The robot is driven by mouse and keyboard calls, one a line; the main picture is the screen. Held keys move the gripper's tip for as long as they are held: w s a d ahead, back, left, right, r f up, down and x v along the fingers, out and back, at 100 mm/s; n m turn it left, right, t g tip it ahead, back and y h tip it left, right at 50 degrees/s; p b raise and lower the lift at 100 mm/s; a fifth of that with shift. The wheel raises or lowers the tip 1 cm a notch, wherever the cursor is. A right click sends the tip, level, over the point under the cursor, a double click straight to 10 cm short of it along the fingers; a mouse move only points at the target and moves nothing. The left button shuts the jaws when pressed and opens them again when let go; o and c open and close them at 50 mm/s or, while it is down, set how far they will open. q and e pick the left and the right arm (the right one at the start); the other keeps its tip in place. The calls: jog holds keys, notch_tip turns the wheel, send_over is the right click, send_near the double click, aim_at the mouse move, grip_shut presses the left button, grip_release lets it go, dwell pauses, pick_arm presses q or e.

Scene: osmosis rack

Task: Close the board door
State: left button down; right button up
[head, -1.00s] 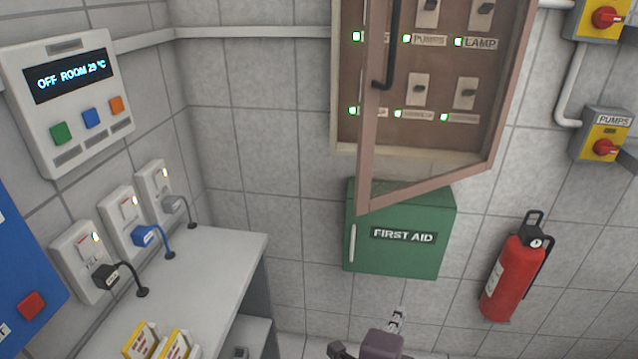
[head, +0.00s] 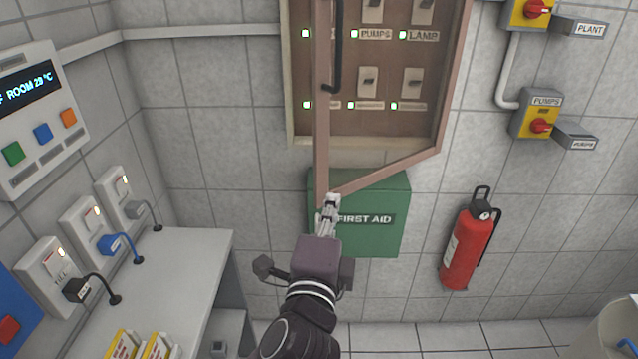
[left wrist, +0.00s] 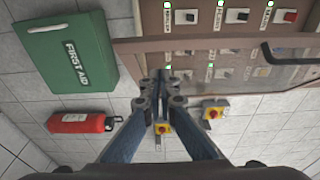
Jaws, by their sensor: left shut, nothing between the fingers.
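The board door (head: 321,125) is a brown frame with a clear pane and a black handle (head: 336,75). It stands open, swung out from the right side of the wall board (head: 292,125), with its free edge at left. My left gripper (head: 329,203) is shut and empty at the door's lower free corner. I cannot tell whether it touches the frame. In the left wrist view, the closed fingertips (left wrist: 160,84) are near the door frame (left wrist: 200,43), and the handle (left wrist: 275,54) is at right. My right gripper is not in view.
A green first aid box (head: 385,235) hangs below the board, partly behind the door corner and my gripper. A red extinguisher (head: 467,245) hangs at right. Switch boxes (head: 535,115) are on the right wall. A counter (head: 185,270) with wall plugs is at left.

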aim_at(323, 177)
pick_arm(q)
jog(key=w, duration=0.1)
jog(key=w+a+p, duration=0.1)
jog(key=w, duration=0.1)
jog(key=w+a, duration=0.1)
jog(key=w, duration=0.1)
jog(key=shift+a+p, duration=0.1)
jog(key=shift+p, duration=0.2)
jog(key=shift+w, duration=0.1)
